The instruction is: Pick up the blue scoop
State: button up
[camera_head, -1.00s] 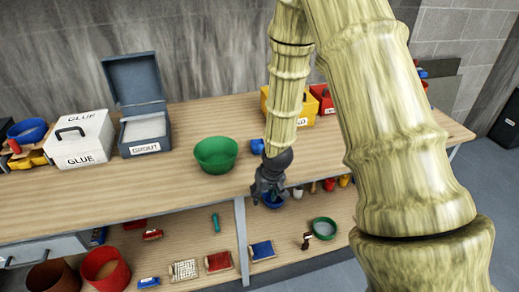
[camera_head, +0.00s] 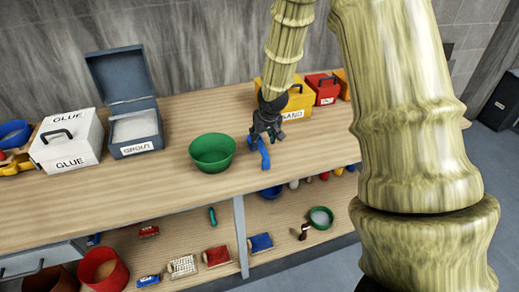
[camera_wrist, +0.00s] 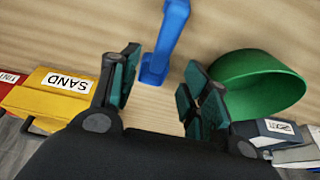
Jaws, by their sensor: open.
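The blue scoop (camera_head: 264,156) lies on the wooden workbench, just right of the green bowl. In the wrist view the scoop (camera_wrist: 166,40) runs from the top edge down to a point ahead of the fingers, between their lines. My gripper (camera_head: 265,134) is above the bench at the scoop's far end, and hides part of it in the head view. In the wrist view my gripper's fingers (camera_wrist: 160,92) are spread wide with bare wood between them. Nothing is held. I cannot tell the exact height of the fingers above the scoop.
The green bowl (camera_head: 212,152) stands close left of the scoop; it also shows in the wrist view (camera_wrist: 262,85). A yellow SAND box (camera_head: 298,102) and a red box (camera_head: 322,88) stand behind. Grout (camera_head: 135,127) and glue (camera_head: 68,140) boxes are left. Bench right of the scoop is clear.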

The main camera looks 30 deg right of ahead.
aim_at(261, 146)
jog(key=shift+x, duration=0.8)
jog(key=shift+a+f, duration=0.1)
jog(key=shift+f, duration=0.05)
jog(key=shift+s+p+x, duration=0.15)
jog(key=shift+p+x, duration=0.4)
jog(key=shift+x, duration=0.15)
jog(key=shift+s+p+x, duration=0.15)
jog(key=shift+p+x, duration=0.35)
jog(key=shift+x, duration=1.4)
grip_shut()
